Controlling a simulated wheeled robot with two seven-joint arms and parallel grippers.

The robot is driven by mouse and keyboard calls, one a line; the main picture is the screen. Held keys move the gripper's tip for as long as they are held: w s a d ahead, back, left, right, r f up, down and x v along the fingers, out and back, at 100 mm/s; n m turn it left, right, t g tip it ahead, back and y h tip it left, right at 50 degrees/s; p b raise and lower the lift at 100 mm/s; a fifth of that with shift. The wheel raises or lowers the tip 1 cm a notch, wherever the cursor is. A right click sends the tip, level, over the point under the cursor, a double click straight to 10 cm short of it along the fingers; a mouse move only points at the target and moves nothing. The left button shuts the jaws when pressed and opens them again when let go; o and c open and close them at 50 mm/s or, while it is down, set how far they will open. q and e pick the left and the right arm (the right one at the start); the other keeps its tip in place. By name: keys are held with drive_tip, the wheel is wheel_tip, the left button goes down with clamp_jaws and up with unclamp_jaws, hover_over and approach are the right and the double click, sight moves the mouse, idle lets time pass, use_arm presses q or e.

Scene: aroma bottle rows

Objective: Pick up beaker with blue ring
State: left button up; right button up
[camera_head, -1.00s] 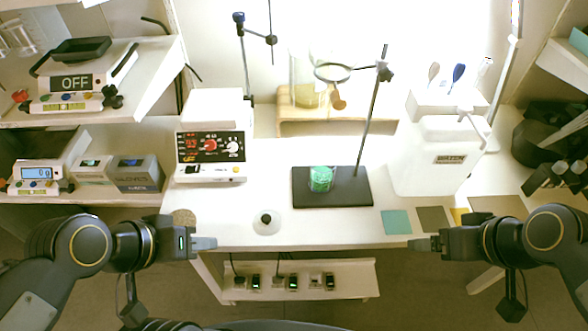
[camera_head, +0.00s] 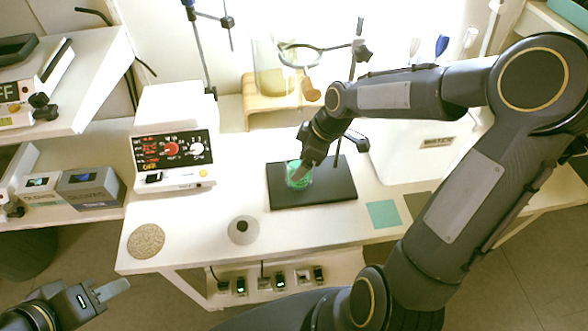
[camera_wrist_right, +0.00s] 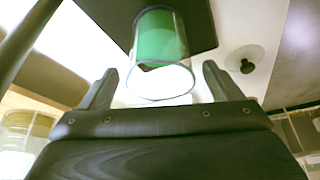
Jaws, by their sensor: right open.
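A small clear beaker (camera_head: 296,183) with green contents stands upright on the black stand base (camera_head: 328,192).
A larger beaker (camera_head: 270,75) stands on a wooden stand (camera_head: 262,107) behind. A metal rod with a ring clamp (camera_head: 300,56) rises by the black base. The hotplate device (camera_head: 172,155) is to the left. The front of the table is mostly clear around a small white disc (camera_head: 243,230).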

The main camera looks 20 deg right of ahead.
drive_tip(key=x, duration=0.5)
drive_tip(key=shift+f, duration=0.1)
drive_tip(key=shift+c, duration=0.5)
drive_tip(key=c, duration=1.1)
drive_tip(key=shift+c, duration=0.2)
